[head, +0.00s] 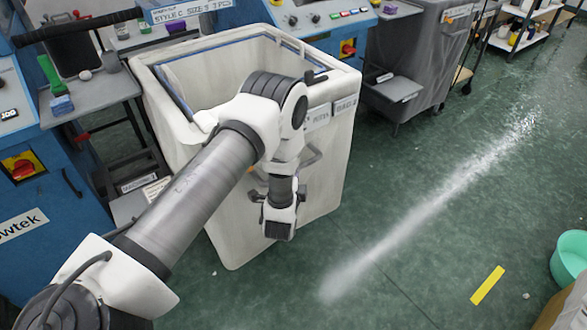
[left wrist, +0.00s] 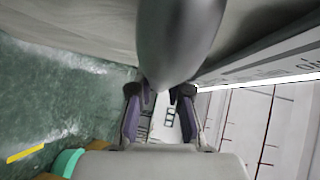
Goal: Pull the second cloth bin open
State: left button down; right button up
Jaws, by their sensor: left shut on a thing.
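A large off-white cloth bin (head: 225,215) stands between the machines, its open top lined with pale fabric with a blue edge. Its front carries two small labels and a grey loop handle (head: 311,156). My left gripper (head: 281,185) is low in front of this face, by the handle, its fingers partly hidden by my wrist. In the left wrist view the two fingers (left wrist: 158,100) are closed about a thick grey rounded bar (left wrist: 178,40), which looks like the handle. My right gripper is out of view.
A grey bin (head: 412,62) stands further right along the machines. Blue machines and a grey side table (head: 95,95) flank the bin's left. Green floor is open to the right, with a yellow strip (head: 487,285) and a green tub (head: 571,262).

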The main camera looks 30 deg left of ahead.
pick_arm(q)
jog(key=c, duration=1.1)
grip_release()
jog(key=v, duration=1.2)
jog(key=shift+a, duration=0.15)
